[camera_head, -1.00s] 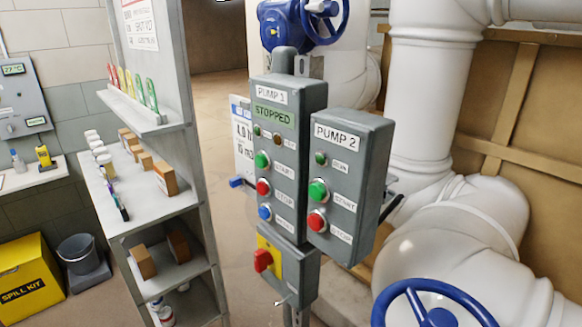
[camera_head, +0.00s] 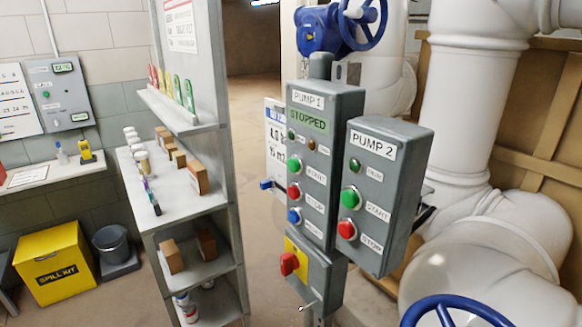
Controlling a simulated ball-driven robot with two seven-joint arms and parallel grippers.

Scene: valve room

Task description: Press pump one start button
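The pump 1 box (camera_head: 319,228) is a grey upright panel near the middle of the head view. Its display (camera_head: 309,121) reads STOPPED. Below it are two small dark lamps, then the green start button (camera_head: 295,166), a red stop button (camera_head: 294,192) and a blue button (camera_head: 294,216). The pump 2 box (camera_head: 400,150) stands beside it on the right, with a green start button (camera_head: 351,198) and a red stop button (camera_head: 347,230). Neither of my grippers can be made out in this view.
A red rotary switch (camera_head: 289,263) on a yellow plate sits below pump 1. A grey shelf unit (camera_head: 230,250) with boxes and bottles stands left. A blue handwheel (camera_head: 460,310) and white pipes (camera_head: 470,100) are at right. A yellow spill kit (camera_head: 55,262) stands far left.

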